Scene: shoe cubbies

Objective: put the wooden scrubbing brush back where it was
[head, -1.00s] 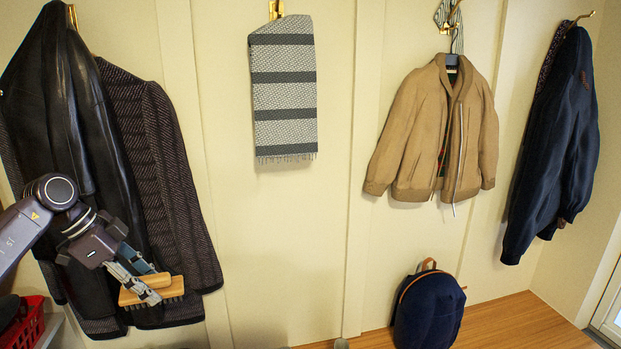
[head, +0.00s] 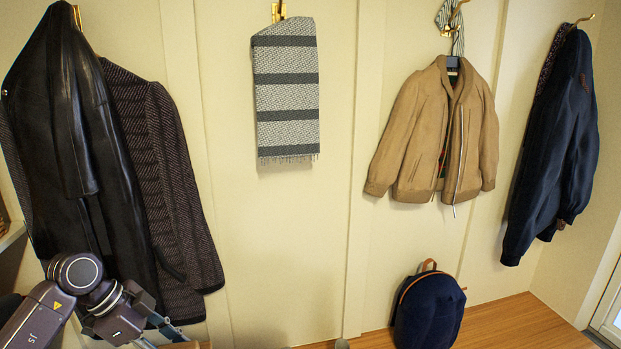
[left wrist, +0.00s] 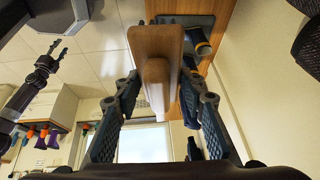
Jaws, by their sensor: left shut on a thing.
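The wooden scrubbing brush (left wrist: 155,42) is held in my left gripper (left wrist: 160,84), whose two fingers close on it from both sides in the left wrist view. In the head view my left gripper (head: 168,338) is low at the left, in front of the dark coats. Only a sliver of the brush (head: 186,345) shows there at the bottom edge; the rest is cut off. My right gripper (left wrist: 58,48) shows at the left of the left wrist view, with its fingers apart and nothing between them. It is outside the head view.
A black leather coat (head: 70,150) and a dark knitted coat (head: 170,180) hang behind my left arm. A striped scarf (head: 285,90), tan jacket (head: 415,140) and navy jacket (head: 550,140) hang further right. A navy backpack (head: 428,315) stands on the wooden bench (head: 510,322).

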